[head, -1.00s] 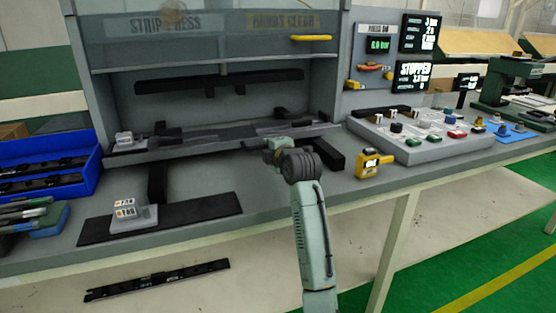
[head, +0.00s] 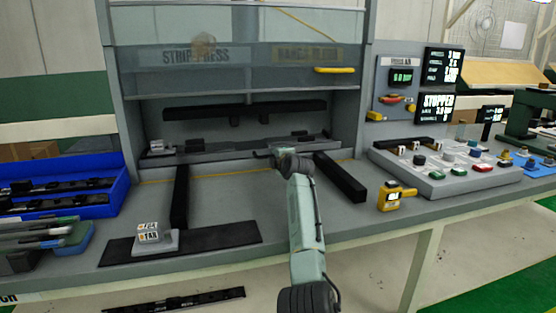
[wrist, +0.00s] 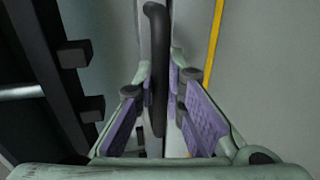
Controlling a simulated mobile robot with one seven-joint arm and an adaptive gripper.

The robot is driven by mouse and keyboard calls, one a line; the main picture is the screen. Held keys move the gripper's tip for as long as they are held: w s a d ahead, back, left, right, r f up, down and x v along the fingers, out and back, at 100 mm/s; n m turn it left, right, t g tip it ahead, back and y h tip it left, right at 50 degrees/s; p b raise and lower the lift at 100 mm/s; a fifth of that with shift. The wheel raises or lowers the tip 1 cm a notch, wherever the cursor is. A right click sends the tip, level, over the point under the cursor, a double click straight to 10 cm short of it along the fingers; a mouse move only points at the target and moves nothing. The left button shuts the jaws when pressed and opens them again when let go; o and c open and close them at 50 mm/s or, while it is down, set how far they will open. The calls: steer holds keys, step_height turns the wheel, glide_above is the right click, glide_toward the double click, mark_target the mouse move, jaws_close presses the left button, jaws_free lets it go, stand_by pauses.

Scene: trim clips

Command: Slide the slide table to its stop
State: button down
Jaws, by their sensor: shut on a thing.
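The slide table (head: 215,155) is a grey plate lying back inside the strip press, above two dark rails. The left rail (head: 180,195) and right rail (head: 340,178) stick out bare in front of it. My gripper (head: 275,155) is at the table's front edge, right of its middle. In the wrist view, my gripper (wrist: 163,95) has its purple-padded fingers on either side of a black bar handle (wrist: 156,55) and is shut on it. My arm hides part of the front edge, and I cannot see whether the table touches a stop.
A grey block with a white label (head: 155,236) sits on a dark plate in front. A yellow device (head: 393,197) stands right of the rails, near a button panel (head: 440,172). A blue bin (head: 118,200) is at left. The raised guard (head: 235,65) hangs above the opening.

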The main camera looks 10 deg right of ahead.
steer(key=shift+w+r, duration=0.1)
steer(key=shift+w, duration=0.15)
steer(key=shift+r, duration=0.2)
steer(key=shift+w, duration=0.1)
steer(key=c, duration=1.6)
jaws_free()
steer(key=shift+f, duration=0.25)
steer(key=shift+c, duration=0.2)
steer(key=v, duration=1.1)
steer(key=shift+s, duration=0.4)
